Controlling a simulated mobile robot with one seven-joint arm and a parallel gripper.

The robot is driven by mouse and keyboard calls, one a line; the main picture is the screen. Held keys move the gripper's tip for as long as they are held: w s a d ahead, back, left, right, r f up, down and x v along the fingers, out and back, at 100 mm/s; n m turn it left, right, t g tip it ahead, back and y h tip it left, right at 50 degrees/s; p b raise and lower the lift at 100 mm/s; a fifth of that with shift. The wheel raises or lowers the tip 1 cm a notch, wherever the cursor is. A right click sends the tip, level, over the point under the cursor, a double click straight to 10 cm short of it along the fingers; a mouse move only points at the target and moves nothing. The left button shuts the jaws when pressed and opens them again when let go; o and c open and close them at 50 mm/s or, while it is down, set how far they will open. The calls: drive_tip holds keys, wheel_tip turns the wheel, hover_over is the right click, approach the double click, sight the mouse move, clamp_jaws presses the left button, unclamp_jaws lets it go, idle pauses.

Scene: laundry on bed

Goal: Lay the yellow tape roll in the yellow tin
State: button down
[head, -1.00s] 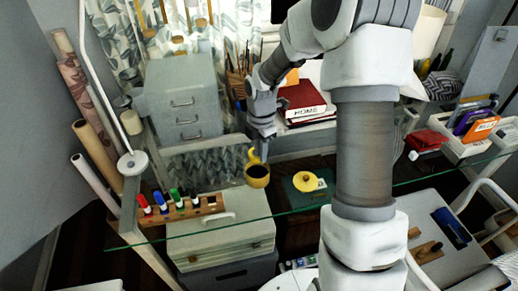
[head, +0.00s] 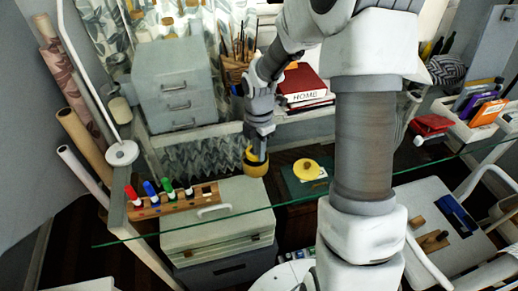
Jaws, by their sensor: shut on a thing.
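The yellow tin (head: 255,168) stands on the glass desk, left of the middle of the head view. My gripper (head: 257,151) points down at the tin's mouth, with its fingertips at or just inside the rim. It is shut on the yellow tape roll (head: 249,153), of which only a small yellow part shows beside the fingers. The rest of the roll is hidden by the fingers and the tin wall. I cannot tell whether the roll touches the tin's bottom.
A yellow lid-like disc with a knob (head: 306,169) lies on a dark green flat thing right of the tin. A wooden rack of markers (head: 172,202) stands to the left. Grey drawers (head: 175,90) and red books (head: 304,85) stand behind. Glass in front of the tin is clear.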

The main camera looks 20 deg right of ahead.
drive_tip(key=shift+f, duration=0.1)
drive_tip(key=c, duration=0.8)
unclamp_jaws()
drive_tip(key=shift+c, duration=0.2)
wheel_tip(320, 180, up, 18)
drive_tip(key=p, duration=0.3)
drive_tip(key=shift+f, duration=0.25)
drive_tip(key=s+r+m+t, duration=0.2)
drive_tip(key=s+r+m, duration=0.3)
drive_tip(key=s+m, duration=0.5)
drive_tip(key=s+r+m+t, duration=0.3)
drive_tip(key=s+r+m, duration=0.1)
drive_tip(key=s+m, duration=0.6)
drive_tip(key=m, duration=0.2)
drive_tip(key=shift+s+a+r+m+t+p, duration=0.3)
drive_tip(key=shift+a+r+p, duration=0.05)
drive_tip(key=shift+r+p, duration=0.05)
